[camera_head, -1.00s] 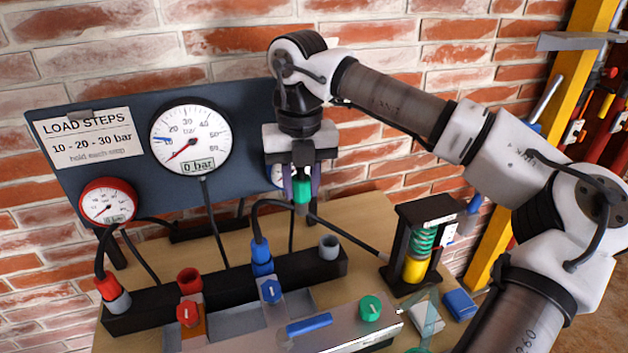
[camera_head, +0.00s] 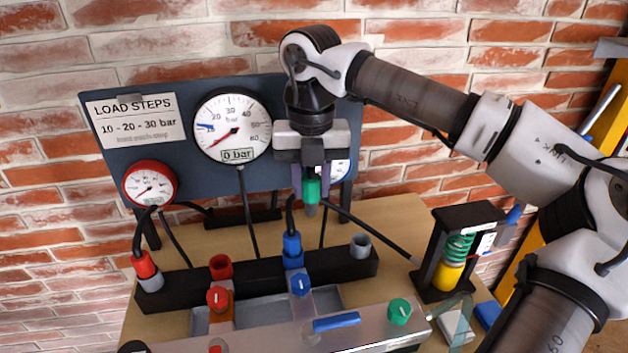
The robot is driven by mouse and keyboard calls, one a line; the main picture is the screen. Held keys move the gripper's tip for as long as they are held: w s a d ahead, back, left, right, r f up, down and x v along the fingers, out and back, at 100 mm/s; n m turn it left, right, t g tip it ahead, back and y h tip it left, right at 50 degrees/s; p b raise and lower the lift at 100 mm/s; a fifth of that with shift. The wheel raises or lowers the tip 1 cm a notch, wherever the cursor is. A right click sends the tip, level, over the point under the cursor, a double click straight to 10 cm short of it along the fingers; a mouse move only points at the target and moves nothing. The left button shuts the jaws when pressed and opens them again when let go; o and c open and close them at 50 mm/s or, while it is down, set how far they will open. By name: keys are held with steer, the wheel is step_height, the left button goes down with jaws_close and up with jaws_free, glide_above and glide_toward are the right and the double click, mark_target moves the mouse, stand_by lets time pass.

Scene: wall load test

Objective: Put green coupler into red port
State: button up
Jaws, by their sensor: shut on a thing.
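My gripper (camera_head: 311,184) is shut on the green coupler (camera_head: 311,190) and holds it upright, grey tip down, in front of the dark panel. The coupler hangs above and behind the black port block, clear of it. The red port (camera_head: 221,267) is an open red ring on the block, to the left of and below the coupler. Nothing sits in the red port. A black hose runs from near the coupler down right towards the spring stand; its upper end is hard to make out.
A blue coupler (camera_head: 292,245) sits in the block right of the red port. A red coupler (camera_head: 145,264) sits in a grey port at the left end. A grey port (camera_head: 361,245) at the right end is empty. The spring stand (camera_head: 455,250) stands at right.

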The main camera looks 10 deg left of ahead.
steer(key=s+a, duration=0.3)
steer(key=a, duration=0.6)
steer(key=shift+s+b, duration=0.4)
steer(key=s+a, duration=0.3)
steer(key=a, duration=0.4)
steer(key=shift+a, duration=0.2)
stand_by(0.6)
steer(key=shift+f, duration=0.1)
step_height(320, 180, down, 6)
steer(key=b, duration=0.5)
steer(key=shift+f, duration=0.15)
stand_by(0.5)
steer(key=shift+f, duration=0.2)
stand_by(0.4)
steer(key=shift+f+b, duration=0.7)
steer(key=shift+b, duration=0.05)
steer(key=shift+f, duration=0.15)
stand_by(0.5)
